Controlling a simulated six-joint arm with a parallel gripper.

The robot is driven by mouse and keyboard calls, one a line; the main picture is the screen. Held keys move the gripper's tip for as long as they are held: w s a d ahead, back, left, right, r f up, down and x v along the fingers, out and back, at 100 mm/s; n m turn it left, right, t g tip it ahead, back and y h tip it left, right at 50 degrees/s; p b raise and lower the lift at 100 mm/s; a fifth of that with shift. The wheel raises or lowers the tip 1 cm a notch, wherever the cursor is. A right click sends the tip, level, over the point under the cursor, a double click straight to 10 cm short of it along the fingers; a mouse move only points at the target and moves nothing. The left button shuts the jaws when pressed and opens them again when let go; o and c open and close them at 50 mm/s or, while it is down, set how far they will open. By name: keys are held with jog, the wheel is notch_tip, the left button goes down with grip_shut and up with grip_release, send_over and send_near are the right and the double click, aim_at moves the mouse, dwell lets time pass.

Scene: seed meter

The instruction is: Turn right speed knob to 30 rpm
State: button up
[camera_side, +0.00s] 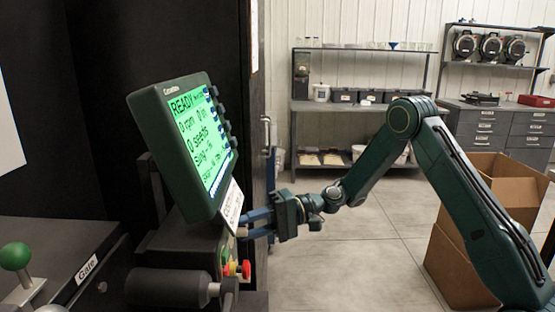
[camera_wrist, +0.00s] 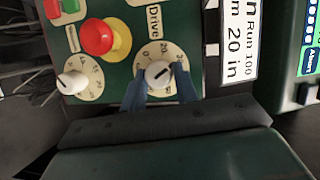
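In the wrist view, a white speed knob (camera_wrist: 158,74) with a dark pointer line sits on a round cream dial with numbers, beside a label reading "Drive". The pointer slants toward the upper right of the picture. My gripper (camera_wrist: 159,84) has its two blue fingers on either side of this knob, apart from each other; small gaps seem to show, and I cannot tell whether they touch it. In the side view my gripper (camera_side: 243,226) is at the panel below the screen, and the knob is hidden. A second white knob (camera_wrist: 73,83) sits on another dial to the left.
A red button (camera_wrist: 97,37) on a yellow base is close by. A card (camera_wrist: 239,40) with printed settings stands at the right. The green screen (camera_side: 200,138) above the panel reads READY and 0 rpm. A black cylinder (camera_side: 165,288) and a green-balled lever (camera_side: 15,257) are at left.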

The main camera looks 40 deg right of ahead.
jog(key=o, duration=0.4)
jog(key=shift+d, duration=0.15)
jog(key=shift+s+d+r, duration=0.2)
jog(key=shift+d+r, duration=0.2)
jog(key=shift+r, duration=0.8)
jog(key=shift+s+d+r, duration=0.15)
jog(key=shift+d+r, duration=0.2)
jog(key=shift+r, duration=0.9)
jog(key=shift+s+d+r, duration=0.2)
jog(key=shift+d+r, duration=0.2)
jog(key=shift+r, duration=0.8)
